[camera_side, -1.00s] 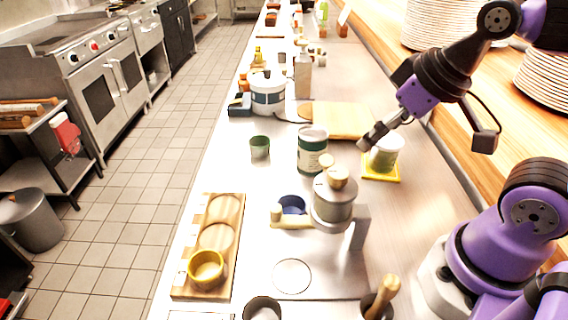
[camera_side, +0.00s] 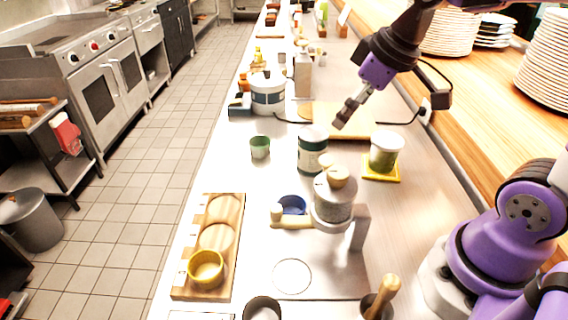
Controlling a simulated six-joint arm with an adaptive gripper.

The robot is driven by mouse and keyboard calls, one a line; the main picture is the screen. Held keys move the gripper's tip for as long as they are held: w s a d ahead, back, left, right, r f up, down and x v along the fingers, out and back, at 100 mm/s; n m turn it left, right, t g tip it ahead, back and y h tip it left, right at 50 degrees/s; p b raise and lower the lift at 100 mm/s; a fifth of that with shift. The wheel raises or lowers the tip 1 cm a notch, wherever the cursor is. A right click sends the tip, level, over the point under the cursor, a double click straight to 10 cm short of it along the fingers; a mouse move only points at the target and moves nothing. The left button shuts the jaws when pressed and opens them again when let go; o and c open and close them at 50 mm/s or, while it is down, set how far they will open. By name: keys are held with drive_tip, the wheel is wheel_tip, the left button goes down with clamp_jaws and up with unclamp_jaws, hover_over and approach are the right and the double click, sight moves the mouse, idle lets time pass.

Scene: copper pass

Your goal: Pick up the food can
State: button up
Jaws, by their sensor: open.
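A dark green can with a pale label (camera_side: 312,152), which looks like the food can, stands upright on the steel counter in the middle. My gripper (camera_side: 341,121) is up and to the right of this can in the picture, apart from it, and tilted down to the left. It is open and holds nothing. Its small fingers overlap the wooden board in the picture, and the gap between them is hard to make out.
A white-lidded tub with green contents (camera_side: 385,157) stands on a yellow mat (camera_side: 382,177), right of the can. A small green cup (camera_side: 260,147) is left. A coffee grinder (camera_side: 333,203) stands close in front. The wooden board (camera_side: 362,128) lies behind.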

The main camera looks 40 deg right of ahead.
sight(316, 132)
drive_tip(key=w+d+f+n, duration=0.1)
drive_tip(key=w+f, duration=0.1)
drive_tip(key=w+d+f+y, duration=0.1)
drive_tip(key=w+f, duration=0.2)
drive_tip(key=w+d+f+n, duration=0.1)
drive_tip(key=w+f, duration=0.1)
drive_tip(key=w, duration=0.1)
drive_tip(key=shift+w+d+f+n+g, duration=0.25)
drive_tip(key=shift+d+f+n+g, duration=0.05)
drive_tip(key=shift+d+f+g, duration=0.1)
drive_tip(key=x, duration=0.6)
drive_tip(key=shift+s+a, duration=0.15)
drive_tip(key=shift+s, duration=0.15)
drive_tip(key=c, duration=1.3)
